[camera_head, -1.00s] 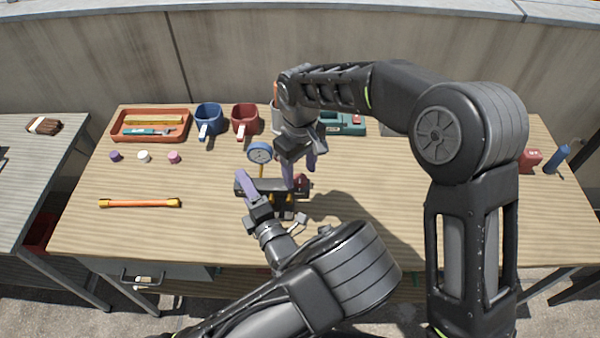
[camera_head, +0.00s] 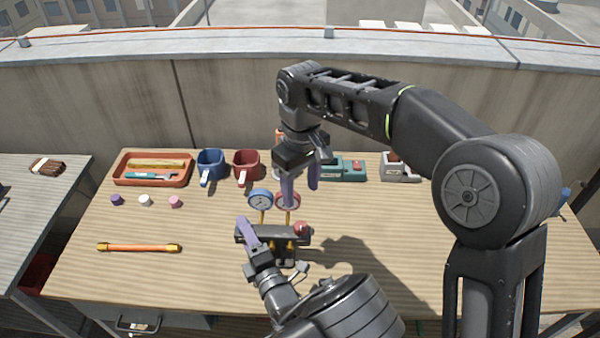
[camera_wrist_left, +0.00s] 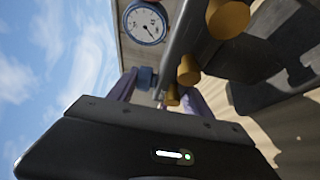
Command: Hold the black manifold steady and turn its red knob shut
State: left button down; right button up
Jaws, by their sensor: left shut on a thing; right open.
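The black manifold (camera_head: 276,236) stands on the wooden bench with a blue gauge (camera_head: 260,199) and a red gauge (camera_head: 288,201) above it. Its red knob (camera_head: 302,229) is at its right end. My left gripper (camera_head: 246,232) is shut on the manifold's left part. In the left wrist view the manifold (camera_wrist_left: 192,30), the blue-rimmed gauge (camera_wrist_left: 145,23) and brass fittings (camera_wrist_left: 190,69) show close up. My right gripper (camera_head: 300,190) is open and empty, pointing down above the manifold and apart from the knob; a finger partly covers the red gauge.
An orange tray (camera_head: 152,182), a blue mug (camera_head: 210,164) and a red mug (camera_head: 247,166) stand at the back left. A teal tool (camera_head: 345,169) lies behind my right gripper. An orange bar (camera_head: 139,247) and small caps (camera_head: 146,200) lie left.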

pick_arm(q)
grip_release()
dwell(0.4)
jog(key=p+v, duration=0.1)
jog(key=v, duration=0.8)
jog(key=shift+p, duration=0.3)
